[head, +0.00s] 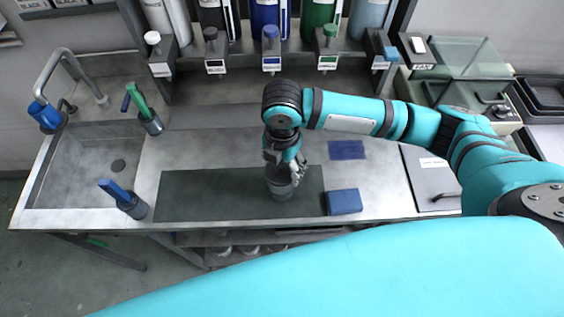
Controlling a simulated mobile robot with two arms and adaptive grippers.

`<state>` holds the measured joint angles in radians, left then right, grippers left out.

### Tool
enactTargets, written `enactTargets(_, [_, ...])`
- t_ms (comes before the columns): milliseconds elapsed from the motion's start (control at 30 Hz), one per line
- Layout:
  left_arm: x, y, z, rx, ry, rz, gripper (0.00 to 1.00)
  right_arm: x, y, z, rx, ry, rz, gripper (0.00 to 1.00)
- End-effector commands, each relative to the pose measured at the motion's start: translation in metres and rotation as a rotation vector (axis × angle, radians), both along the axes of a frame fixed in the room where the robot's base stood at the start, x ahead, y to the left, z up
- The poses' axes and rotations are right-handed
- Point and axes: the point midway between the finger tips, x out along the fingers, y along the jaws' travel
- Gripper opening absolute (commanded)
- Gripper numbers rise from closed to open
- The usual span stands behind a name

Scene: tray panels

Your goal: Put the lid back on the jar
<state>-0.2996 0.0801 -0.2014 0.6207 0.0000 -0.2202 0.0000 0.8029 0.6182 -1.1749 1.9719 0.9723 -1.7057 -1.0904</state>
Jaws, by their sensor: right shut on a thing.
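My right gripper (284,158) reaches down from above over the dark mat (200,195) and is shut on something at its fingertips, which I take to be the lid. The lid itself is mostly hidden by the fingers. A dark grey round jar (280,190) shows directly below the fingers, on the mat. I cannot tell whether the lid touches the jar's rim. My left gripper is not in view.
A blue block (344,202) lies right of the jar, with a flat blue cloth (347,150) behind it. Brush holders (151,124) (133,207) stand near the sink (90,170). Bottles (265,18) line the back. The mat's left part is clear.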

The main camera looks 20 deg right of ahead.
Motion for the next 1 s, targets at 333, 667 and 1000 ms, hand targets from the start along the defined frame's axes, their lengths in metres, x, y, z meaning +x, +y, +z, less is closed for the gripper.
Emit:
enactTargets(333, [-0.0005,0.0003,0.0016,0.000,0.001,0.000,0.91,0.0001,-0.0002,-0.0002,0.000,0.000,0.000,0.46])
enactTargets(667, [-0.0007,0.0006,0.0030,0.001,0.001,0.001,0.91,0.0001,-0.0002,0.0005,0.000,0.000,0.000,0.46])
enactTargets(1000, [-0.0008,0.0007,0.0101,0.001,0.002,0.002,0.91,0.0001,0.0001,0.0011,0.001,0.001,0.000,0.46])
